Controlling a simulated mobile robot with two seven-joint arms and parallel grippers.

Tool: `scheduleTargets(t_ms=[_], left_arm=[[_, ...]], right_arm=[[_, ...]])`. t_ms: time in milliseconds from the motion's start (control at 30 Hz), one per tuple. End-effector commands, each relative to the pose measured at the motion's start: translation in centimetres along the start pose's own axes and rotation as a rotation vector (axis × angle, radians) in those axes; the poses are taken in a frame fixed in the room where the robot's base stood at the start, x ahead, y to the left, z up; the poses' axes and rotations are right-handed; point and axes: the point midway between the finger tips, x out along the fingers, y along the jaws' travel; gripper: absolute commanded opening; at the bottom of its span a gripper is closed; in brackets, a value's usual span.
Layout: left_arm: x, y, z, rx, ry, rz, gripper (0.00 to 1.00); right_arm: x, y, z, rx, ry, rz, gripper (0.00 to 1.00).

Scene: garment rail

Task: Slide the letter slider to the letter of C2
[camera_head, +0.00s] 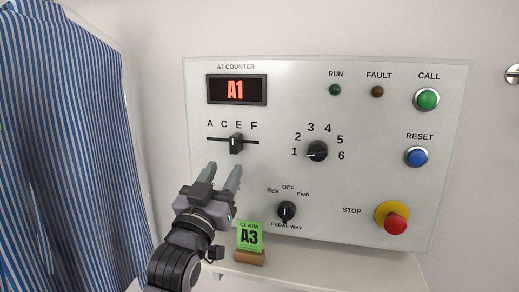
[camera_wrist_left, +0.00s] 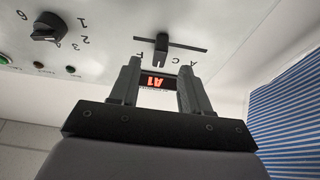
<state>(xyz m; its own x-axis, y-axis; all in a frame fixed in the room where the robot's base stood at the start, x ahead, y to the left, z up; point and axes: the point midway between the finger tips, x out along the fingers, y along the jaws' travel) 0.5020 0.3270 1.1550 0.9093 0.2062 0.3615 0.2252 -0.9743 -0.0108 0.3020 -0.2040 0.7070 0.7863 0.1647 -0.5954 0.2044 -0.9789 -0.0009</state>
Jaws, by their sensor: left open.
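The letter slider (camera_head: 236,144) is a black knob on a horizontal slot below the letters A, C, E and F. It stands under the E, right of the C. The red display (camera_head: 237,90) reads A1. My left gripper (camera_head: 224,169) is open and empty, just below the slider in the head view, with its fingers pointing up at the panel. In the left wrist view, which is turned over, the slider (camera_wrist_left: 161,50) lies beyond the gap between the fingertips (camera_wrist_left: 160,66), and nothing is between the fingers. My right gripper is in neither view.
The number dial (camera_head: 317,151) has its mark towards 1. The pedal-way knob (camera_head: 286,211) sits lower, and the red stop button (camera_head: 395,222) is at right. A green claim card (camera_head: 250,236) reading A3 stands on the ledge. Striped shirts (camera_head: 60,150) hang at left.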

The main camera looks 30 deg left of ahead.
Motion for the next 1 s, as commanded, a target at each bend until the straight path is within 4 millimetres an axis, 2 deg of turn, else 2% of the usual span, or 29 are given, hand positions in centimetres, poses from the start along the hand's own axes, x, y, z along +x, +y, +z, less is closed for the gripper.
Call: scheduleTargets(t_ms=[133,600,800,1000], left_arm=[[0.7,-0.4,-1.3,-0.007,0.026,-0.014,0.47],[6.4,-0.5,-1.4,-0.005,0.025,-0.013,0.47],[7.4,-0.5,-1.3,-0.006,0.023,-0.013,0.47],[7.4,-0.5,-1.2,-0.006,0.024,-0.013,0.47]], right_arm=[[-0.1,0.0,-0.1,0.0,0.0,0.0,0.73],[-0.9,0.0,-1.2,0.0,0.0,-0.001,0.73],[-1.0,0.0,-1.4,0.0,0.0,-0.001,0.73],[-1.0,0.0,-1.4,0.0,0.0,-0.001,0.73]])
